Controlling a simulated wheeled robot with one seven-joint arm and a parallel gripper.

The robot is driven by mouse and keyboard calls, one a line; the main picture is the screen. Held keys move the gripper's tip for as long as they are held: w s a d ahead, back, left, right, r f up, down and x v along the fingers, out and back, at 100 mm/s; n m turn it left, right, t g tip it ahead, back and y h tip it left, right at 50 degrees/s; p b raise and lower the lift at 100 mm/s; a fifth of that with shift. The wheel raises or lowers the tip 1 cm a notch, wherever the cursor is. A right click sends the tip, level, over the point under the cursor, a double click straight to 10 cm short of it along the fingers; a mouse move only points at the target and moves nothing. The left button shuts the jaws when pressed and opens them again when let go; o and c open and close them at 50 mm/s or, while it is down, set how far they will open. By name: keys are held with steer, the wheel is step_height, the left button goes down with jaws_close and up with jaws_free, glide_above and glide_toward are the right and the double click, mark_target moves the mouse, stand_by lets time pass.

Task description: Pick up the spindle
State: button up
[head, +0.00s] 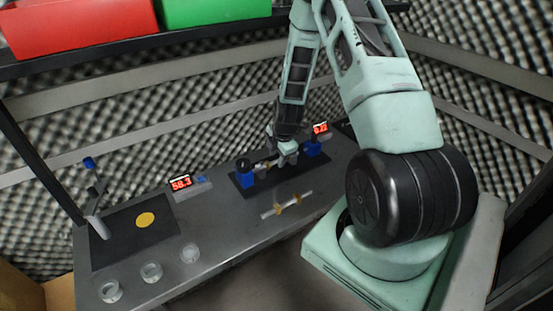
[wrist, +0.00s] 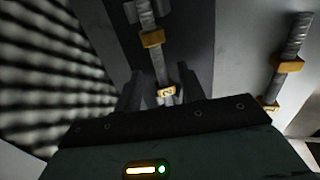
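One spindle (wrist: 157,62), a grey rod with gold collars, lies over a dark plate (wrist: 192,50) in the wrist view. In the head view part of this spindle (head: 264,164) shows between two blue supports, the rest hidden by my gripper (head: 285,160). My gripper (wrist: 161,90) has its dark fingers apart, one each side of the rod, with gaps visible; whether they reach down to its height I cannot tell. A second spindle (head: 287,205) with gold collars lies on the grey bench in front of the plate; it also shows at the right of the wrist view (wrist: 287,66).
The blue supports (head: 246,178) stand on the plate, with red-digit displays (head: 181,183) nearby. A dark mat (head: 120,228) with a yellow disc (head: 145,219) and several clear round dishes (head: 151,272) are at left. A shelf with red (head: 75,25) and green bins overhangs. Foam walls enclose the back.

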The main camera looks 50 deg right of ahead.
steer(key=shift+x, duration=1.15)
steer(key=shift+c, duration=0.3)
jaws_close()
steer(key=shift+r, duration=0.15)
